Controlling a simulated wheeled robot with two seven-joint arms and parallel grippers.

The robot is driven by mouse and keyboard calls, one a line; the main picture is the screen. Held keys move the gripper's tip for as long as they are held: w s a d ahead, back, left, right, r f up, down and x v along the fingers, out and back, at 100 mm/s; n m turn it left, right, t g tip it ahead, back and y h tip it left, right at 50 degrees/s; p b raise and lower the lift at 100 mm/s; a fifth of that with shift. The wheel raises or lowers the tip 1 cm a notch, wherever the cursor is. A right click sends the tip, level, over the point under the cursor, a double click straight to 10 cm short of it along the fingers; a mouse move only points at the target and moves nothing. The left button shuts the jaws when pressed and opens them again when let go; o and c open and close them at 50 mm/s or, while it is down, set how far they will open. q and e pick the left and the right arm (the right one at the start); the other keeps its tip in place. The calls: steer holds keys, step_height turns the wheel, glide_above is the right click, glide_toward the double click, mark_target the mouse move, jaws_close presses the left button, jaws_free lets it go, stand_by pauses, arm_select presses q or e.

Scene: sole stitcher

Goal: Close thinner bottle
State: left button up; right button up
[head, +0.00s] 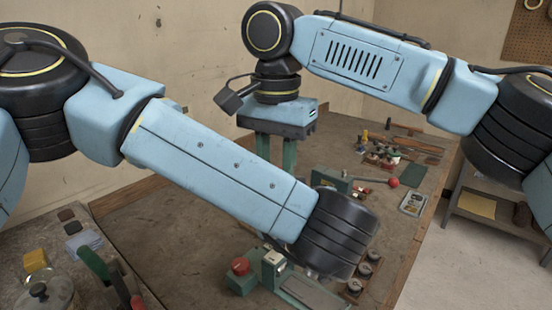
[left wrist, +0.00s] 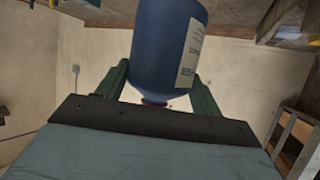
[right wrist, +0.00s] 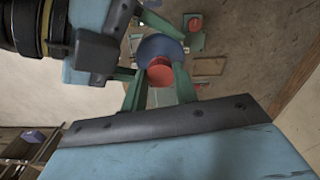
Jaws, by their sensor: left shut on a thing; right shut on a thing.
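The thinner bottle (left wrist: 165,45) is dark blue with a pale label. My left gripper (left wrist: 160,72) is shut on its body, one green finger on each side. A red part (left wrist: 152,102) shows at the bottle's neck end, mostly hidden by the gripper's edge. In the right wrist view the bottle (right wrist: 160,45) is seen from above, with a red cap (right wrist: 160,70) over it. My right gripper (right wrist: 159,78) is shut on the cap. I cannot tell whether the cap is fully seated. In the head view my left forearm hides the bottle; my right gripper (head: 276,148) points down behind it.
A green-based device with a red button (head: 240,266) stands at the front of the bench. Round parts (head: 365,268) lie to its right. A red-knobbed lever (head: 393,182), a tray (head: 413,203) and small tools (head: 385,155) are along the right side.

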steer(key=m, duration=1.2)
steer(key=shift+w+m, duration=0.1)
steer(key=shift+m, duration=0.3)
steer(key=o, duration=0.9)
steer(key=shift+o, duration=0.2)
steer(key=shift+r, duration=2.3)
steer(key=shift+c, duration=0.4)
